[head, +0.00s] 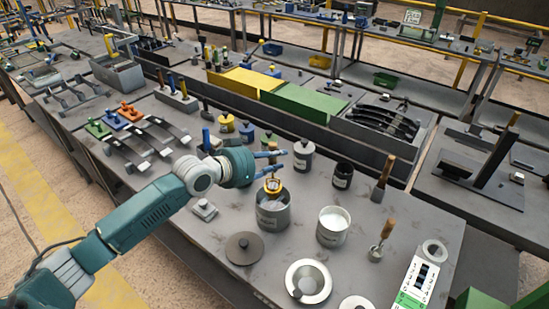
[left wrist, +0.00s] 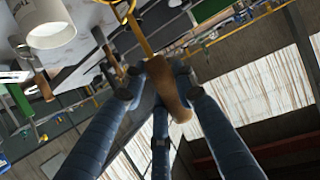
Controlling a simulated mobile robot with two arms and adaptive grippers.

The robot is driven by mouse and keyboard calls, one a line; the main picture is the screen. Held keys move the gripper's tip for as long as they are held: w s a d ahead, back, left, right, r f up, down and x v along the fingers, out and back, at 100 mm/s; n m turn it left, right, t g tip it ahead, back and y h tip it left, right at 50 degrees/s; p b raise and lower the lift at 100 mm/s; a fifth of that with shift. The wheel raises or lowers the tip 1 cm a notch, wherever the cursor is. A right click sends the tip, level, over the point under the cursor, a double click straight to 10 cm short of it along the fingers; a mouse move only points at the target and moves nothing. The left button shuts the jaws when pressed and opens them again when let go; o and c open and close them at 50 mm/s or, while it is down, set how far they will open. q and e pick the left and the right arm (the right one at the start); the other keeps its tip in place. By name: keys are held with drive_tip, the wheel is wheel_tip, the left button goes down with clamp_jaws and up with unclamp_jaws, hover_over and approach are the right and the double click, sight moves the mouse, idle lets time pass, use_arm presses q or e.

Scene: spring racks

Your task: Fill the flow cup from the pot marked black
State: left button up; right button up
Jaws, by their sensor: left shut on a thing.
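My left gripper (head: 272,157) is shut on the wooden handle (left wrist: 168,90) of the flow cup, which also shows close up between the blue fingers (left wrist: 160,85) in the left wrist view. The flow cup (head: 272,186) is brass-yellow with a yellow wire frame, and hangs below the gripper at the mouth of a grey open pot (head: 273,213). I cannot tell whether it touches the grey contents. An open pot with white contents (head: 332,227) stands to its right. A small dark pot (head: 342,175) stands behind. The labels are too small to read. My right gripper is out of view.
A dark round lid (head: 243,248) and a pale dish (head: 308,282) lie in front. Tools with wooden handles (head: 381,241) stand at the right. A lidded grey can (head: 303,156) is behind the gripper. A printed card with a timer (head: 415,285) lies front right.

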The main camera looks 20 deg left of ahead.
sight(272, 147)
use_arm(q)
drive_tip(key=shift+r+p, duration=0.45)
drive_tip(key=shift+r, duration=1.6)
